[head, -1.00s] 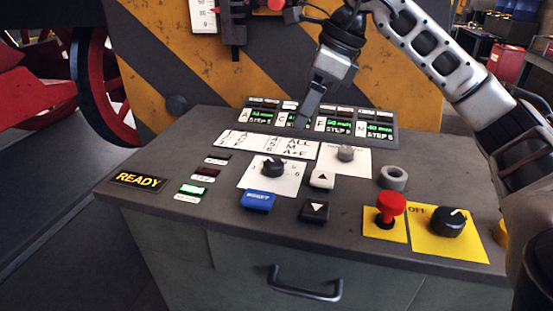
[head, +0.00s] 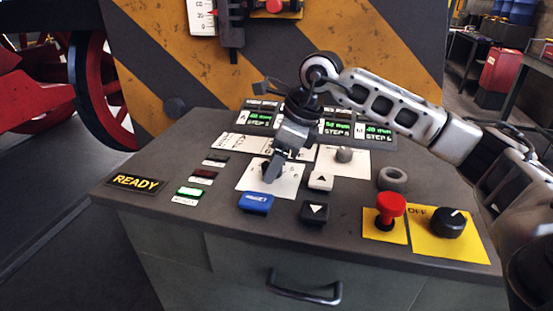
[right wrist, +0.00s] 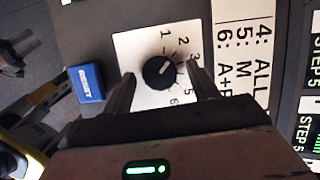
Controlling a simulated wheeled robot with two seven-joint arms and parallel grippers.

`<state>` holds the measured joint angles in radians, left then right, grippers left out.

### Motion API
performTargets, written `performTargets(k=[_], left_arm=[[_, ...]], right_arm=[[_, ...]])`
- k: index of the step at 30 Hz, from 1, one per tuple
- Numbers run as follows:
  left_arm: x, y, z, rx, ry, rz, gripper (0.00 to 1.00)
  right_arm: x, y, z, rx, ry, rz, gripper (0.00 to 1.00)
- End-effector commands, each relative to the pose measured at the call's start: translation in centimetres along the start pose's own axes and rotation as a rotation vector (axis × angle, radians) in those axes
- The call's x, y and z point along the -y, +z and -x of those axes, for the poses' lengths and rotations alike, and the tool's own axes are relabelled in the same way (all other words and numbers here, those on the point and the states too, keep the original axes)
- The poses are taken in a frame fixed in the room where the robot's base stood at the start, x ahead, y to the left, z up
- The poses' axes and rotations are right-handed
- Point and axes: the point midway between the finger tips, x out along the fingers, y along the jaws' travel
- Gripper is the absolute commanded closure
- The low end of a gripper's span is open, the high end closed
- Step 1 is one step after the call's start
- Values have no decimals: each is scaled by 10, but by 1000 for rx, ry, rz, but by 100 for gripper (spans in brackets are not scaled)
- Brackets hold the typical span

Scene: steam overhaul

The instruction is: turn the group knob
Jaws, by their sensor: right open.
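The group knob (right wrist: 160,72) is a round black knob on a white plate (right wrist: 148,42) marked with numbers around it. In the right wrist view it sits between my two fingers, with a gap on each side. Its light pointer mark seems to face the upper right, toward the 2 and 3; the exact number is hard to tell. My right gripper (head: 271,174) is open and points down over the knob's plate in the head view, hiding most of the knob there. I cannot tell how far down the fingers reach around the knob.
The blue reset button (head: 256,202) and arrow buttons (head: 315,212) lie close in front. A smaller grey knob (head: 344,154) is to the right. Displays (head: 337,130) line the back.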

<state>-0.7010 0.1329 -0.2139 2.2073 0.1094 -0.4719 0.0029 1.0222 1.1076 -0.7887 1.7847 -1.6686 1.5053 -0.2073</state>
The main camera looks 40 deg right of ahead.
Motion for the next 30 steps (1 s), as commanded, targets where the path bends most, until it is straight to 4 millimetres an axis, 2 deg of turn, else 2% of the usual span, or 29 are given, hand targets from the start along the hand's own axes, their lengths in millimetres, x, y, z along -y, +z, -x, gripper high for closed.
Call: performTargets(k=[1,2,6,17,30], left_arm=[[0,0,0,-1,0,-1,64],[0,0,0,-1,0,-1,64],[0,0,0,-1,0,-1,64],[0,0,-1,-1,0,-2,64],[1,1,-2,-11,0,-6,64]], right_arm=[[0,0,0,0,0,0,41],[0,0,0,0,0,0,46],[0,0,0,0,1,0,85],[-1,0,0,0,-16,-41,85],[-3,1,0,1,-125,-298,85]])
